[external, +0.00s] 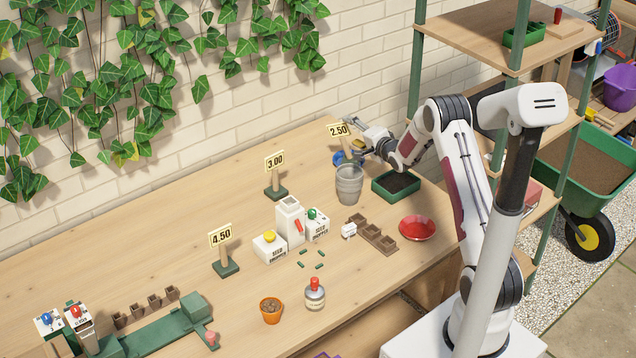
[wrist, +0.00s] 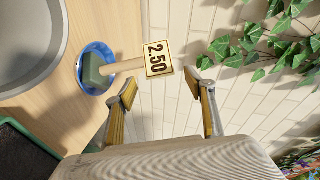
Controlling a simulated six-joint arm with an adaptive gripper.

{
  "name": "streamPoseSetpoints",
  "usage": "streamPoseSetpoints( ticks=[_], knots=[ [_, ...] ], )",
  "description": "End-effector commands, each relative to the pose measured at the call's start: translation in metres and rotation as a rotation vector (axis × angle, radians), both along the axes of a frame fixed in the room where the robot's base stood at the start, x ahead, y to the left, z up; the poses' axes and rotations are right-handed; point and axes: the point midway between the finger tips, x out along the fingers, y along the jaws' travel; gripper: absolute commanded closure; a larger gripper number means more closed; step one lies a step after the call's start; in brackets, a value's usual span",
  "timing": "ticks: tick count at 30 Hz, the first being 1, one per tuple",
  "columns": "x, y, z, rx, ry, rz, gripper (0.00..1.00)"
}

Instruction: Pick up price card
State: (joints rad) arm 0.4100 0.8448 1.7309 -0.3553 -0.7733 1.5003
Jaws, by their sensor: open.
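The 2.50 price card (external: 339,130) is at the back of the table near the wall. In the wrist view the card (wrist: 158,59) tops a wooden post whose green base (wrist: 94,71) sits in a blue dish (wrist: 84,58). My gripper (wrist: 162,88) is open and empty, its two fingertips just short of the card, which appears ahead of the gap between them. In the external view my gripper (external: 357,133) is right beside this card. The 3.00 card (external: 275,161) and the 4.50 card (external: 221,236) stand upright on green bases farther left.
A metal bucket (external: 349,183) stands close in front of the 2.50 card. A green tray of soil (external: 386,194) lies under my arm, with a red dish (external: 417,228) nearby. White seed boxes (external: 270,246) stand mid-table. The brick wall (wrist: 240,100) is close behind.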

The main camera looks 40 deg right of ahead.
Motion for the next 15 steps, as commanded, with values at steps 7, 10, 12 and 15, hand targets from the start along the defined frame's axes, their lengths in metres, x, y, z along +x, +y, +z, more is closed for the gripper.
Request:
streamPoseSetpoints(
  ticks=[7, 10, 12, 15],
  knots=[
    [0.019, -0.003, -0.006, 0.001, 0.000, 0.001, 0.46],
    [0.024, -0.004, -0.006, 0.000, -0.001, 0.000, 0.46],
    [0.025, -0.004, -0.006, 0.000, -0.001, 0.000, 0.46],
    [0.026, -0.004, -0.007, 0.000, 0.000, 0.000, 0.46]
  ],
)
